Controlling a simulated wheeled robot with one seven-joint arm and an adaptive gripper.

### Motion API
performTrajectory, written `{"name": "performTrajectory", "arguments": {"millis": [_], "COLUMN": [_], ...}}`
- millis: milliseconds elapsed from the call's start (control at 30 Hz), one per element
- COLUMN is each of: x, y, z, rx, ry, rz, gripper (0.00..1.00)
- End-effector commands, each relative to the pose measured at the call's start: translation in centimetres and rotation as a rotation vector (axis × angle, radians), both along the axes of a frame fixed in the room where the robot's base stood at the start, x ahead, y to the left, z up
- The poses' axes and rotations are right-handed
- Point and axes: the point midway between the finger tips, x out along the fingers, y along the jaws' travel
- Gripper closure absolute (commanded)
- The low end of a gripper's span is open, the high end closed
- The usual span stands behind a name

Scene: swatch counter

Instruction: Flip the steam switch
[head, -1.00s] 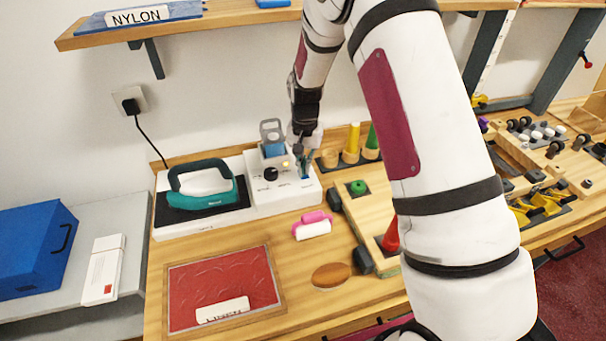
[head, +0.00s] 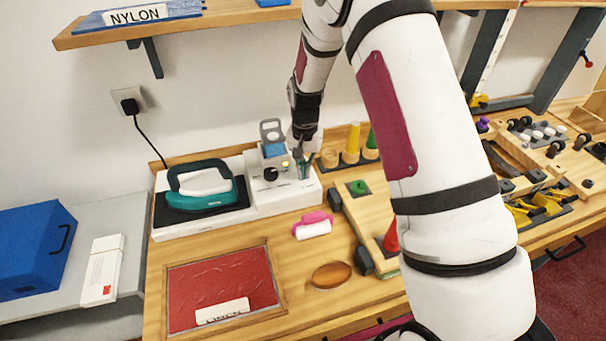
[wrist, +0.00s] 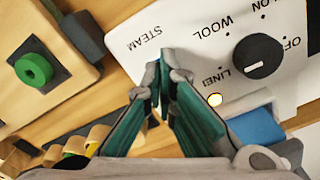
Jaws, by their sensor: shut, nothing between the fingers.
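The white iron station (head: 262,205) stands at the back of the bench, with a teal iron (head: 207,200) resting on its black pad. My gripper (head: 302,163) is over the right end of the station. In the wrist view my gripper (wrist: 174,62) is shut and empty, its fingertips just beside the STEAM label. The steam switch itself is not visible; the fingers seem to cover it. I cannot tell its position or whether the fingers touch it.
A blue water tank (head: 273,150) with a grey handle stands behind the dial. Thread cones (head: 352,145) stand to the right. A pink-handled roller (head: 313,226), a wooden board with a green knob (head: 358,187) and a red fabric panel (head: 220,285) lie in front.

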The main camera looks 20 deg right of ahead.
Motion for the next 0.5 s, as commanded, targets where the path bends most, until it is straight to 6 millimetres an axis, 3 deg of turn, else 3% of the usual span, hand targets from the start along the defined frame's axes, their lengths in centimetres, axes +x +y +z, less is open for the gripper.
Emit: {"name": "performTrajectory", "arguments": {"millis": [500], "x": [-0.03], "y": [0.01], "z": [-0.21], "rx": [0.000], "ry": [0.000], "rz": [0.000], "gripper": [1.00]}}
